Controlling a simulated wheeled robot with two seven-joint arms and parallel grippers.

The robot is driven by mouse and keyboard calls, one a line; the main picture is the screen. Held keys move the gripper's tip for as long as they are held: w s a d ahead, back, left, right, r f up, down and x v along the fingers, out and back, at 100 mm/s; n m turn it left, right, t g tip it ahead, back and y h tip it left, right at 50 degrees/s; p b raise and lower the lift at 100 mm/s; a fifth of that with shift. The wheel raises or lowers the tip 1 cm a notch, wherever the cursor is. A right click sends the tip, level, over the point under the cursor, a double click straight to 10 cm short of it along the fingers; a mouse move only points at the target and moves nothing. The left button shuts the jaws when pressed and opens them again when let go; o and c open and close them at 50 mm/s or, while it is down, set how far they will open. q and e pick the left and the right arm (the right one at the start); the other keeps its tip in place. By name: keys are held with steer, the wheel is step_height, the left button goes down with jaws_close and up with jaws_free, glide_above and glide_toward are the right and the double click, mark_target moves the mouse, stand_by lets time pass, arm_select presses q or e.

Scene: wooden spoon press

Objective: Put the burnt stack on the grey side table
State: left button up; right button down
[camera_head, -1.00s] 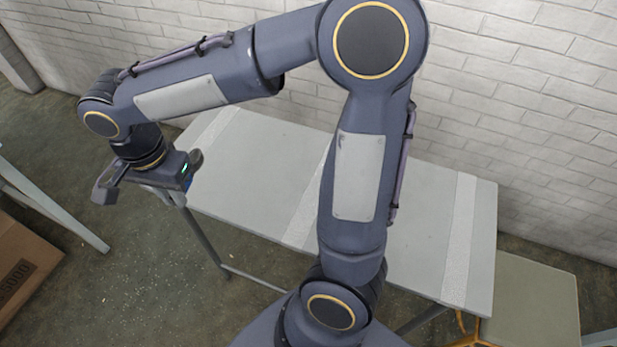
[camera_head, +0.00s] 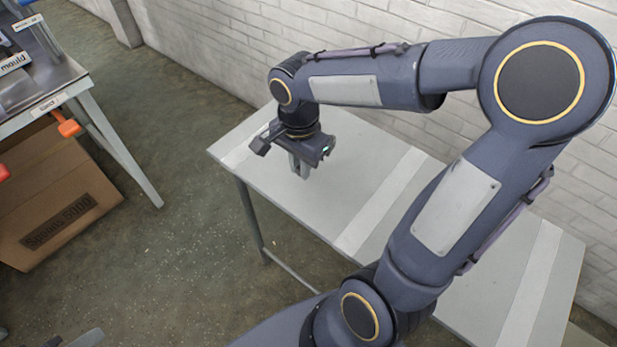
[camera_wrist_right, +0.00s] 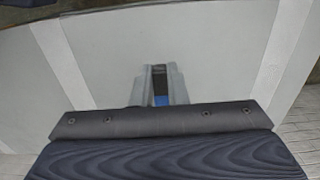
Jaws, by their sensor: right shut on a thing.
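The grey side table (camera_head: 358,152) is long and stands along the brick wall, with paler strips across its top. My right gripper (camera_head: 300,172) is over the table's left end, pointing down. In the right wrist view its two fingers (camera_wrist_right: 161,88) are shut on a narrow dark piece with a blue part, which looks like the burnt stack (camera_wrist_right: 160,76). Most of the stack is hidden by the fingers and the gripper body. Whether it touches the tabletop I cannot tell. My left gripper does not show.
A bench (camera_head: 62,82) with a "mould" label stands at the upper left, with a cardboard box (camera_head: 60,205) under it. Orange parts (camera_head: 68,128) show by the box. Bare floor lies between bench and table. The tabletop around my gripper looks clear.

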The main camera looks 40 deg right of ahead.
mark_target(308, 186)
steer(key=shift+d+f, duration=0.5)
steer(key=shift+f, duration=0.15)
steer(key=shift+d+f+b, duration=0.2)
steer(key=shift+f+b, duration=0.05)
steer(key=shift+f, duration=0.75)
steer(key=shift+d+f+b, duration=0.2)
steer(key=shift+f, duration=0.75)
steer(key=shift+f, duration=0.15)
steer(key=shift+f, duration=0.1)
steer(key=c, duration=1.4)
jaws_free()
steer(key=shift+c, duration=0.2)
